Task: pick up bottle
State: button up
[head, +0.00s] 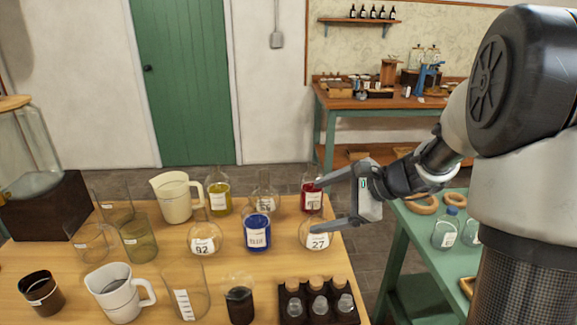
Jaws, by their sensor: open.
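My gripper (316,206) reaches in from the right over the right end of the wooden table, its two fingers apart and pointing left. A bottle with red liquid and a white label (311,201) stands close to the fingers. The upper finger overlaps it in the picture; whether they touch I cannot tell. A clear round flask labelled 27 (318,241) stands nearer, with the lower finger across its top. Further left are a bottle of yellow liquid (219,196), a clear flask (264,201) and a blue labelled vessel (257,236). Which bottle is meant is not clear.
The wooden table (70,293) is crowded with a cream jug (176,197), a white jug (118,295), glass beakers, a flask labelled 92 (204,241) and a dark rack (318,301). A green table (478,258) with a blue-capped bottle (446,229) stands right.

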aim_at(312, 188)
jog(key=w+d+f+m+t+p, duration=0.4)
jog(key=w+d+f+m+t, duration=0.1)
jog(key=w+d+m, duration=0.65)
jog(key=w+a+f+h, duration=0.1)
jog(key=w+a+f, duration=0.5)
jog(key=w, duration=0.6)
jog(key=a, duration=0.2)
jog(key=shift+w+a+b, duration=0.15)
jog(key=shift+a+b, duration=0.2)
jog(key=c, duration=1.8)
jog(key=shift+r, duration=0.1)
